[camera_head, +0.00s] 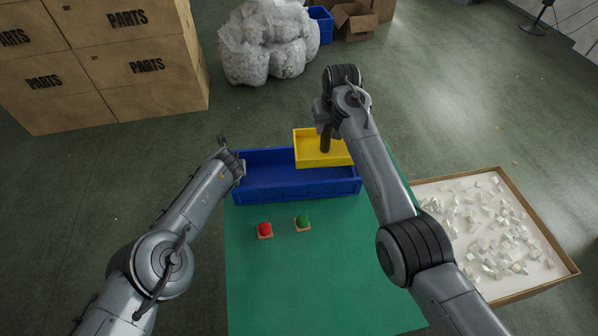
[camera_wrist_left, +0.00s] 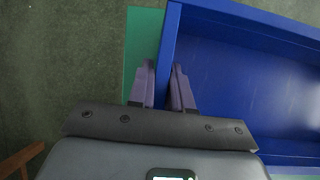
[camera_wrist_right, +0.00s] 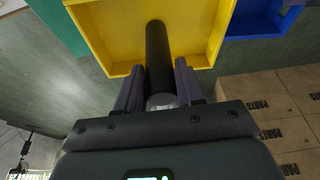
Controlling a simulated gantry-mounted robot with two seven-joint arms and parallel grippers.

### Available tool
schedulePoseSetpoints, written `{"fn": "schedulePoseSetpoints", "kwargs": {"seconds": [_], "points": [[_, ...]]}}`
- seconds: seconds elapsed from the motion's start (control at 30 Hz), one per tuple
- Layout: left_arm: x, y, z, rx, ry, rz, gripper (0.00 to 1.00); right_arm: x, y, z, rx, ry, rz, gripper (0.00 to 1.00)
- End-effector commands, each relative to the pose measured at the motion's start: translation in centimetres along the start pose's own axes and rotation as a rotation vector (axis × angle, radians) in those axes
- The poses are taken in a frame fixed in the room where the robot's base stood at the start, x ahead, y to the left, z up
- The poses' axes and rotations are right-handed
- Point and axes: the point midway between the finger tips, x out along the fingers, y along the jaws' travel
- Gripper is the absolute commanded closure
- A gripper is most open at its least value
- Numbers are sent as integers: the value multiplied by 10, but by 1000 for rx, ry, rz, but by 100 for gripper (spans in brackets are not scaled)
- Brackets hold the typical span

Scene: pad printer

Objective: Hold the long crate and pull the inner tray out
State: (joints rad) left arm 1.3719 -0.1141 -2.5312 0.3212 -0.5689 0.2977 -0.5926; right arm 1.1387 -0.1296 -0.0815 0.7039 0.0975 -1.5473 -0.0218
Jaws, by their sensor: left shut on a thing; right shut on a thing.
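The long blue crate (camera_head: 295,190) lies on the green mat, its long side running left to right. My left gripper (camera_head: 236,164) is shut on the crate's left end wall; in the left wrist view its fingers (camera_wrist_left: 164,78) straddle that blue wall. The yellow inner tray (camera_head: 308,146) is at the crate's right rear and appears raised above it. A dark upright handle (camera_head: 326,141) stands in the tray. My right gripper (camera_head: 325,118) is shut on this handle, which also shows between its fingers in the right wrist view (camera_wrist_right: 157,50). The crate's left part is empty.
Red (camera_head: 265,228) and green (camera_head: 302,221) buttons stand in front of the crate on the mat (camera_head: 290,280). A shallow box of clear pieces (camera_head: 560,270) lies to the right. Cartons (camera_head: 150,70) and wrapped bags (camera_head: 262,45) stand behind.

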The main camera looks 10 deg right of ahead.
Motion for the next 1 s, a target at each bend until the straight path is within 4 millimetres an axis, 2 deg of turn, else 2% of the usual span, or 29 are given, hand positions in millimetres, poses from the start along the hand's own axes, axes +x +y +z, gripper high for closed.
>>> {"fn": "schedulePoseSetpoints", "kwargs": {"seconds": [0.03,0.07,0.23,0.77,1.0], "points": [[4,0,-8,2,14,1,100,0,0,0,0,1,0,100],[4,0,-8,2,14,1,78,0,0,0,0,1,0,100],[2,0,-5,1,8,1,52,0,0,0,0,1,0,100],[0,5,-4,-10,7,4,51,0,0,0,0,1,0,100],[-9,8,-8,-18,14,6,51,0,0,0,0,1,0,100]]}}
